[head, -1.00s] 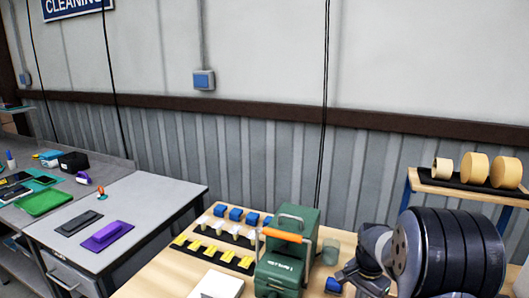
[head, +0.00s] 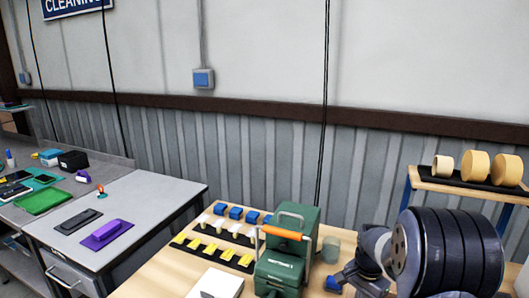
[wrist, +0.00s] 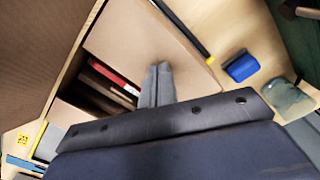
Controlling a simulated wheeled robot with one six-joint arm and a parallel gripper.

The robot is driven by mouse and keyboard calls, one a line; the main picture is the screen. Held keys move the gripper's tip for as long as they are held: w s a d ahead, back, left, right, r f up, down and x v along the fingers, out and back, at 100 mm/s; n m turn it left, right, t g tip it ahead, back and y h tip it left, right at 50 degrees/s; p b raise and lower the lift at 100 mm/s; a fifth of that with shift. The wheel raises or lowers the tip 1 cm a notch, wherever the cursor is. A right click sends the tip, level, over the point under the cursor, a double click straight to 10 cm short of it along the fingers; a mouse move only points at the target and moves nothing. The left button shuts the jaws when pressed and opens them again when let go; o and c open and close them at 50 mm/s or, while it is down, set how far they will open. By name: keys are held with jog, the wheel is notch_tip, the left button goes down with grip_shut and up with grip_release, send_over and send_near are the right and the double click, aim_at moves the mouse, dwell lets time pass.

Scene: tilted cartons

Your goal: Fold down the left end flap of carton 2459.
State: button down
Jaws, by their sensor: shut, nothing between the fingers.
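A tan cardboard carton (wrist: 185,48) fills the middle of the wrist view, seen at a slant. It has an opening on its left side, where a red item (wrist: 115,75) and dark items lie inside. A tan panel (wrist: 65,112) stands at the lower left of the opening. I cannot read a carton number or tell which panel is the left end flap. My gripper (wrist: 160,68) is shut and empty, its grey fingers over the carton beside the opening; I cannot tell whether they touch it. The head view does not clearly show the carton.
A green machine with an orange handle (head: 285,235) stands on the wooden table, near rows of blue, white and yellow pieces (head: 215,250). A blue block (wrist: 241,67) and a clear cup (wrist: 288,100) are right of the carton. Tape rolls (head: 475,165) sit on a shelf.

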notch_tip(320, 180, up, 7)
jog(key=p, duration=0.5)
jog(key=shift+r, duration=0.1)
